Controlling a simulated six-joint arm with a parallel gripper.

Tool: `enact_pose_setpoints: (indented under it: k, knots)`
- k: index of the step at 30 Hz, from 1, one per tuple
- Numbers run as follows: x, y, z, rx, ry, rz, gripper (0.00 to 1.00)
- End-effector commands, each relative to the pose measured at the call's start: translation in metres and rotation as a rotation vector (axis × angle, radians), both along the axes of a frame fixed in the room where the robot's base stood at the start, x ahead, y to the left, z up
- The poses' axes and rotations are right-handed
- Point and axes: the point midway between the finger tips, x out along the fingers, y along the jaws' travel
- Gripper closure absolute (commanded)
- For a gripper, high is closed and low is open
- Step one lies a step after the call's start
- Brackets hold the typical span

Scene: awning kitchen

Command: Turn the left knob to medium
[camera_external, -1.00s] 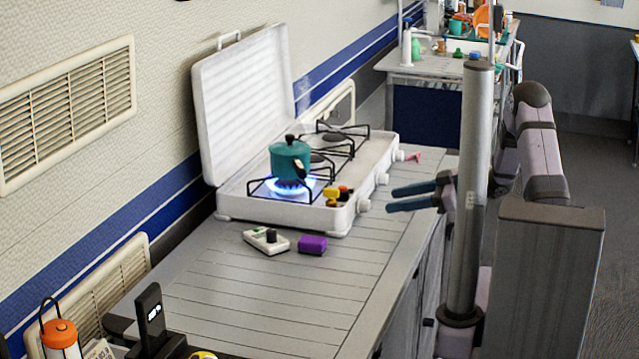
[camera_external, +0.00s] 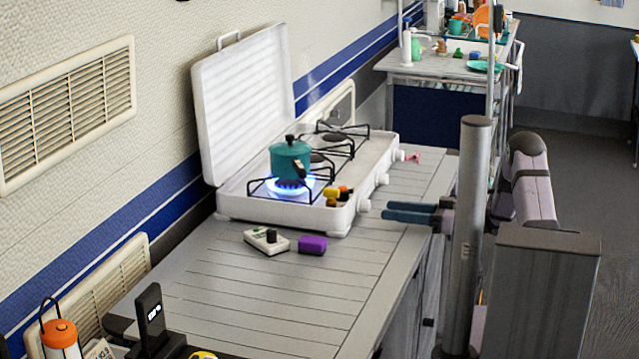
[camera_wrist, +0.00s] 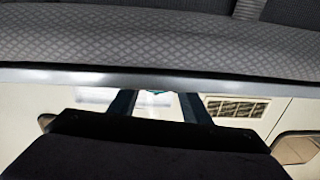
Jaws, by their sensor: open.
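A white camping stove (camera_external: 285,213) with its lid up stands on the slatted counter. A white left knob (camera_external: 364,205) is on its front side, at the end nearest the camera; its pointer is too small to read. A blue flame (camera_external: 292,187) burns under a teal pot (camera_external: 290,158) on the nearest burner. My gripper (camera_external: 387,211) is open and empty, just right of the left knob and slightly lower in the picture, with its blue fingers pointing at the stove. In the wrist view, my gripper (camera_wrist: 157,94) shows two separated fingers; I cannot make out the knob there.
The middle knob (camera_external: 382,179) and far knob (camera_external: 398,155) sit along the same side. Small yellow, orange and dark items (camera_external: 337,196) lie on the stove's near corner. A purple block (camera_external: 312,245) and a white device (camera_external: 266,241) lie on the counter (camera_external: 270,300), otherwise mostly clear.

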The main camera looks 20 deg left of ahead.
Motion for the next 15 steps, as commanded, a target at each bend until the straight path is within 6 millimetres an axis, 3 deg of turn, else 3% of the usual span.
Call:
enact_pose_setpoints:
  k: [6, 15]
  knots:
    - [-0.002, 0.030, 0.000, 0.000, 0.000, 0.003, 0.57]
    - [-0.002, 0.051, 0.000, 0.000, 0.001, 0.000, 0.57]
